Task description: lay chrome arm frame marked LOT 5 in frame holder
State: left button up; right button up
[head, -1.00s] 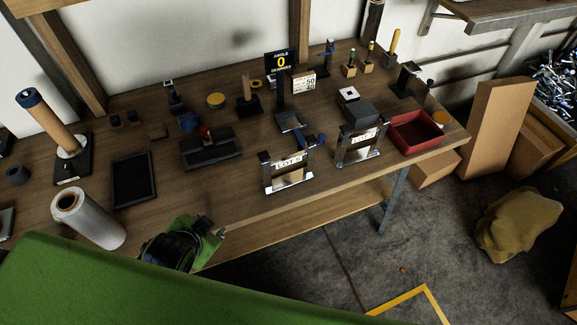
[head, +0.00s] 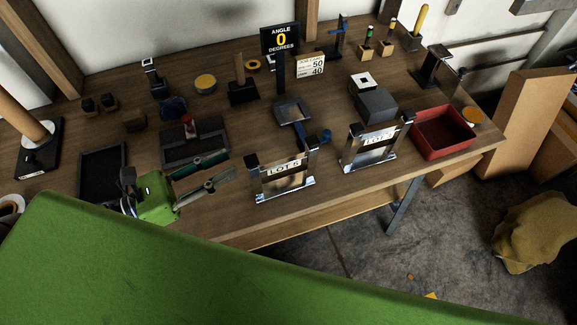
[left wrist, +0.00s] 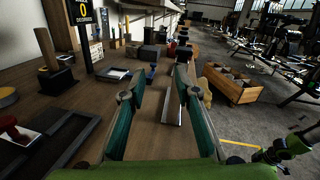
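The chrome arm frame marked LOT 5 (head: 283,175) stands upright near the front edge of the bench. In the left wrist view, a shiny edge of it (left wrist: 172,110) shows between my fingers, closer to the right one. My left gripper (head: 230,164) is open and empty, left of this frame and pointing at it; its two teal-padded fingers also show apart in the left wrist view (left wrist: 158,80). What looks like my right gripper (left wrist: 290,147) is at the lower right of the left wrist view, its fingers unclear. I cannot tell which fixture is the frame holder.
A second chrome frame with a LOT label (head: 370,149) stands to the right, before a red bin (head: 443,133). A black fixture with a red knob (head: 195,150) lies behind my left gripper. A small stand (head: 293,112) and dark box (head: 377,105) are behind the frames.

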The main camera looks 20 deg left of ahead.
aim_at(263, 167)
pick_arm(q)
jog(key=d+m, duration=0.1)
jog(key=d, duration=0.1)
jog(key=w+d+f+m+g+h+p, duration=0.1)
jog(key=d, duration=0.2)
jog(key=w+d+m+g+p, duration=0.1)
jog(key=d, duration=0.1)
jog(key=shift+w+d+f+m+h, duration=0.2)
jog(key=shift+w+d+m+h, duration=0.05)
jog(key=shift+m+h, duration=0.05)
jog(key=shift+w+d, duration=0.3)
jog(key=shift+d, duration=0.1)
jog(key=p+x, duration=0.2)
jog(key=x, duration=0.2)
jog(key=shift+w+d+p, duration=0.1)
jog(key=shift+d+p, duration=0.15)
jog(key=shift+p, duration=0.1)
jog(key=shift+w+d+f, duration=0.1)
jog(key=shift+d+f, duration=0.05)
jog(key=shift+d, duration=0.05)
grip_shut()
pick_arm(e)
jog(key=r, duration=0.4)
jog(key=shift+s+d, duration=0.2)
jog(key=shift+s, duration=0.1)
